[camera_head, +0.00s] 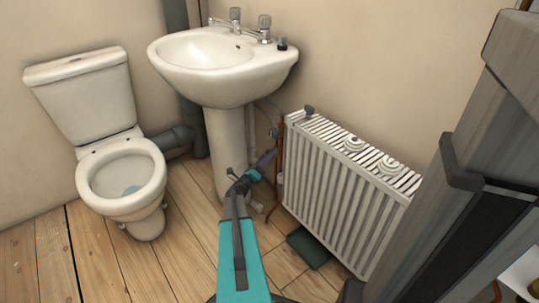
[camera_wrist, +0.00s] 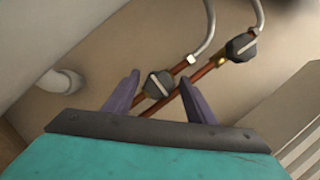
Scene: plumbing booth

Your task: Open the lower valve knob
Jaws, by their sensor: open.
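Two dark grey valve knobs with pale bars across their faces sit on copper pipes. In the wrist view the lower knob (camera_wrist: 158,86) shows between the fingertips of my gripper (camera_wrist: 160,79), which is open with its two purple fingers apart. I cannot tell whether either finger touches the knob. The other knob (camera_wrist: 241,47) is up and to the right, outside the fingers. In the head view my gripper (camera_head: 268,158) reaches in beside the basin pedestal, below the upper knob (camera_head: 274,133). The lower knob is not clearly visible there.
A white radiator (camera_head: 340,190) stands close to the right of my gripper. The basin (camera_head: 220,65) overhangs from above, its pedestal (camera_head: 222,150) to the left. Grey hoses (camera_wrist: 208,35) rise from the valves. A toilet (camera_head: 118,170) stands at the left, with bare floor in front.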

